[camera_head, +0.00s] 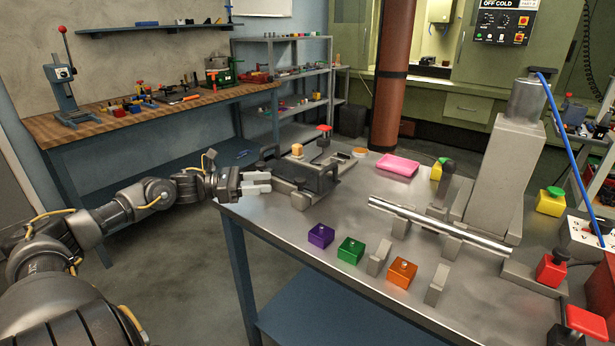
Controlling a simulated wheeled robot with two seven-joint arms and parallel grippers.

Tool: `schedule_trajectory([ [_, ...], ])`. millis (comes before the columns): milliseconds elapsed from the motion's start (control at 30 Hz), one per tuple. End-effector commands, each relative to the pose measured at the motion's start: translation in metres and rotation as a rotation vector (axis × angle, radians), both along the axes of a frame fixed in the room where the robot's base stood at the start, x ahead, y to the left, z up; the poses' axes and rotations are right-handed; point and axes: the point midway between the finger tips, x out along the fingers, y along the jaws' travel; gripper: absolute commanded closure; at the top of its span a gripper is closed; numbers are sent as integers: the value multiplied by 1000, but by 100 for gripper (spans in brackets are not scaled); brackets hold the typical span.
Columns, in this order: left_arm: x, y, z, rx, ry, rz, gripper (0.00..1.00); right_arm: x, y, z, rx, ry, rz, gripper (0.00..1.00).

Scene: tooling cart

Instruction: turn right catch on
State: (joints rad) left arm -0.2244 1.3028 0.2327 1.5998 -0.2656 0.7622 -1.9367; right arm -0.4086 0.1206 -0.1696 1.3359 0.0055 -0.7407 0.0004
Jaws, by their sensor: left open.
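My left gripper (257,183) reaches in from the left at the table's far left corner. Its pale fingers are apart, with nothing seen between them. Just right of the fingertips is a grey metal fixture (318,180) with a dark raised bracket. A small lever with a red top (324,129) stands upright at its back. I cannot tell which part is the right catch. My right gripper is not in view.
The steel table (300,215) carries purple (320,236), green (351,250) and orange (402,272) blocks near its front edge. A shiny bar (440,226) lies across supports before a tall grey column (503,165). A pink tray (398,165) lies behind.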

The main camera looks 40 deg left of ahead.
Motion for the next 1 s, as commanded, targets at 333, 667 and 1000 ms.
schedule_trajectory([
  [333, 14, -12, 1, -1, -4, 2, 50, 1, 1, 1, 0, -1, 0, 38],
  [667, 44, -41, 3, -3, -4, 0, 50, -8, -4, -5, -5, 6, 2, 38],
  [1000, 73, -68, 2, -3, -1, 2, 50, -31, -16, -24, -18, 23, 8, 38],
])
